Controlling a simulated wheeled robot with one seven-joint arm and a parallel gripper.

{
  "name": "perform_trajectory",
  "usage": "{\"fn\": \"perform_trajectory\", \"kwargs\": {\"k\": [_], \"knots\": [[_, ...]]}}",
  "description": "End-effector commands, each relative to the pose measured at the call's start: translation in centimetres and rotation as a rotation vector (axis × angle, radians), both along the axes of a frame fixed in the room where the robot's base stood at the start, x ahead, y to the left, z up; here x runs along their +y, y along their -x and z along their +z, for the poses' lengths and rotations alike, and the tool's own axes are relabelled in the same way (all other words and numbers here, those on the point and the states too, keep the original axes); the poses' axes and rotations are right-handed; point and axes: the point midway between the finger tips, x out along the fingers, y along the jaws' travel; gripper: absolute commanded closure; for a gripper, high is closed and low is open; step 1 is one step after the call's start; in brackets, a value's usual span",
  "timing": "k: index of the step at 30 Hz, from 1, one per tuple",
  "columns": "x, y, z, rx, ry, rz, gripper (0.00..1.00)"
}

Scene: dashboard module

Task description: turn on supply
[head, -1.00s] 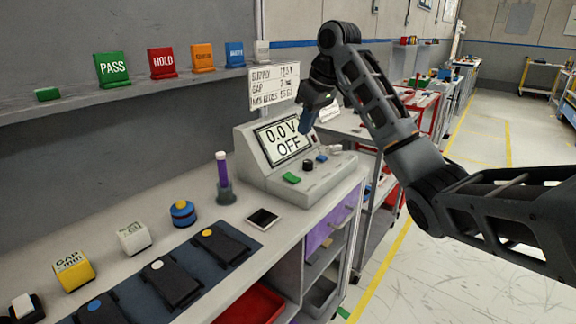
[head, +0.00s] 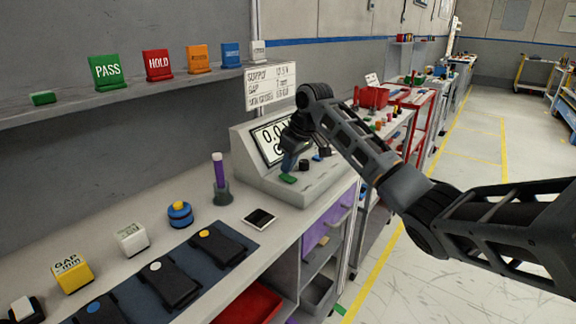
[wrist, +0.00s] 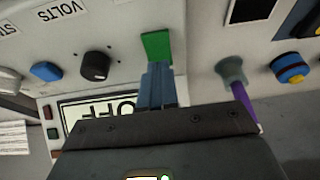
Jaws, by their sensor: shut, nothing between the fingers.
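The power supply (head: 257,178) is a grey console with a sloped front, standing at the right end of the workbench.
A purple-topped tool in a holder (head: 219,178) stands left of the supply. A small dark-screened device (head: 258,218) lies in front of it. A sign (head: 271,86) stands behind.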

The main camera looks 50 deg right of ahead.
Motion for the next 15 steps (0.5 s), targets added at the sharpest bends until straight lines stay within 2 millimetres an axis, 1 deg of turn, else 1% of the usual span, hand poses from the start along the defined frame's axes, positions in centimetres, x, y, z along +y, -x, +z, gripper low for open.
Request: {"fn": "perform_trajectory", "kwargs": {"k": [3, 6, 15], "knots": [[-0.03, -0.11, -0.68, 0.000, 0.000, 0.000, 1.00], [-0.02, -0.17, -0.94, 0.000, 0.000, 0.000, 1.00], [0.01, -0.20, -0.96, 0.000, 0.000, 0.000, 1.00]]}}
